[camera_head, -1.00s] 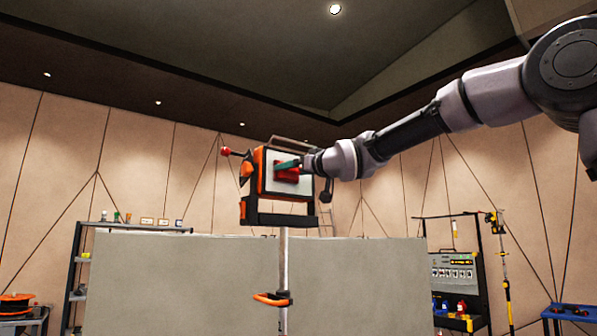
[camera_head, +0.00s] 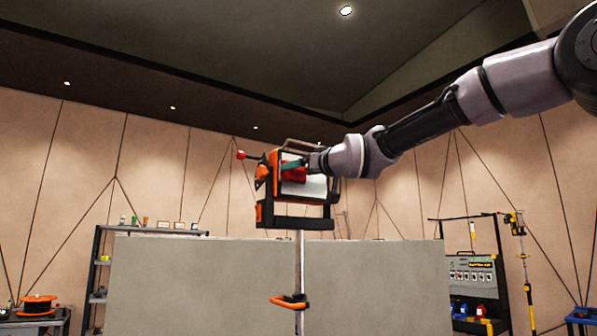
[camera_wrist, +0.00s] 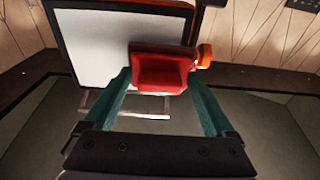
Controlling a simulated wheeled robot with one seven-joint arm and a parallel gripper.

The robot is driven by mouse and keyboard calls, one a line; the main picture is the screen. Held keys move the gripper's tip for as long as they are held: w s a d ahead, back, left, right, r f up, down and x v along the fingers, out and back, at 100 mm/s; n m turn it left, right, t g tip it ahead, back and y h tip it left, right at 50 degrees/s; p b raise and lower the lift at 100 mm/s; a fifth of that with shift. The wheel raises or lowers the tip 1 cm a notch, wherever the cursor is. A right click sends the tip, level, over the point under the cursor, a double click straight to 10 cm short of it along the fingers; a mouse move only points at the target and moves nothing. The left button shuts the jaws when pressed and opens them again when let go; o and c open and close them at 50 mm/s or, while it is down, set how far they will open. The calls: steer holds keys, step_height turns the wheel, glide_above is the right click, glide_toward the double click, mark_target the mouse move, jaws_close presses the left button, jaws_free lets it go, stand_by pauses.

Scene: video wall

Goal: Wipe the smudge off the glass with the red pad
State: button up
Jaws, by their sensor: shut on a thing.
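The red pad (camera_head: 294,174) is held between the teal fingers of my gripper (camera_head: 297,165), which is shut on it. In the wrist view the pad (camera_wrist: 160,73) lies over the pale glass panel (camera_wrist: 95,48), near one edge of its dark and orange frame. In the head view the glass (camera_head: 316,186) is the front of an orange and black unit on a pole. The pad is at or very close to the glass; I cannot tell if it touches. No smudge shows on the visible glass; the pad and fingers hide part of it.
A grey partition (camera_head: 200,285) stands below the unit, with the pole (camera_head: 299,260) and its orange clamp (camera_head: 290,302) in front. A dark shelf (camera_head: 102,270) is at left and a tool rack (camera_head: 475,265) at right. Space around the unit looks clear.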

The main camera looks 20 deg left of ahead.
steer(key=shift+r+v, duration=0.15)
steer(key=shift+v, duration=1.1)
steer(key=shift+r+v, duration=0.15)
steer(key=shift+v, duration=1.05)
steer(key=shift+s, duration=0.1)
steer(key=v, duration=0.3)
steer(key=shift+r, duration=0.15)
